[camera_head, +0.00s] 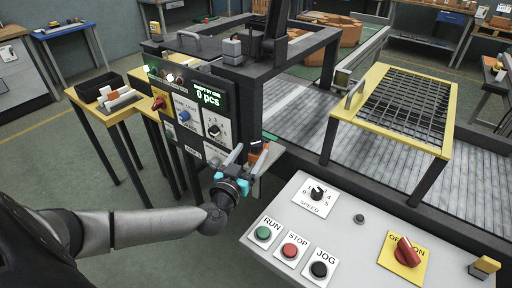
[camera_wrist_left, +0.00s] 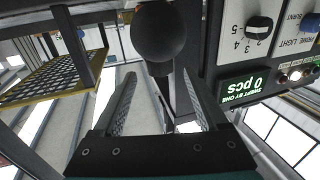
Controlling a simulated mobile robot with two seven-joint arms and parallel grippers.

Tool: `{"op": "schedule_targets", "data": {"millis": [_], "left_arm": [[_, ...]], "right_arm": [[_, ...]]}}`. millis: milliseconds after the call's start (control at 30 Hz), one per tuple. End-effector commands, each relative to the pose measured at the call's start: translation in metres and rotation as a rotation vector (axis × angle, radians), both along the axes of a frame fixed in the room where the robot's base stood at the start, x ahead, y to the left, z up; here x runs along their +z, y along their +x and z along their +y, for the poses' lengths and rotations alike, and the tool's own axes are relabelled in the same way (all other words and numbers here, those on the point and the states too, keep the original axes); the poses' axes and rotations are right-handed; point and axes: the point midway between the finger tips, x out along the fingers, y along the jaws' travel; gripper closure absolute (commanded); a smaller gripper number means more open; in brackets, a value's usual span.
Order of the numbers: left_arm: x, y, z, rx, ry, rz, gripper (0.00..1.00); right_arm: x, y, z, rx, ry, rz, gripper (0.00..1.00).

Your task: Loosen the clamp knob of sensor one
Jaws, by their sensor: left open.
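In the left wrist view a round black knob (camera_wrist_left: 162,42) on a dark stem stands just beyond my left gripper (camera_wrist_left: 160,78). The gripper's two grey fingers are spread apart, with the stem showing between and beyond them; nothing is held. In the head view my left gripper (camera_head: 244,162) is in front of the lower right of the black control panel (camera_head: 188,134), close to a small orange and black part (camera_head: 257,149). The knob is not clearly made out there. I cannot tell from the frames whether the fingers touch it. My right gripper is not in view.
A sloped grey console (camera_head: 342,222) with run, stop and jog buttons lies right of the gripper. Behind it are the conveyor and a yellow guard frame (camera_head: 391,108) with dark mesh. The panel, with its dials and "0 pcs" display (camera_wrist_left: 250,86), is close to the gripper.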

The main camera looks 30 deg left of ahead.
Motion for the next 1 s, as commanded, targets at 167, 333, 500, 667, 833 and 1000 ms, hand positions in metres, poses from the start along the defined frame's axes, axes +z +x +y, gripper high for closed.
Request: {"op": "schedule_targets", "data": {"millis": [167,333,500,667,833,1000], "left_arm": [[-0.001,0.026,0.005,0.001,-0.001,-0.002,0.24],[-0.001,0.040,0.007,0.000,0.000,-0.001,0.24],[-0.001,0.045,0.008,-0.001,-0.001,0.001,0.24],[0.000,0.045,0.008,0.000,-0.001,0.001,0.24],[0.000,0.045,0.008,0.000,-0.001,0.001,0.35],[0.000,0.045,0.008,0.000,-0.001,0.001,0.55]], "right_arm": [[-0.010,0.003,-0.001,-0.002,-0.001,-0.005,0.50],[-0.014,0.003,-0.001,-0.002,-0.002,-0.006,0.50],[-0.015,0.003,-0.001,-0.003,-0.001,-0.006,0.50],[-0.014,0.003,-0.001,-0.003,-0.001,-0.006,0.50],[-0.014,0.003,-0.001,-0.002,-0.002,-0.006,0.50],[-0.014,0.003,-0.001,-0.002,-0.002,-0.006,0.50]]}}
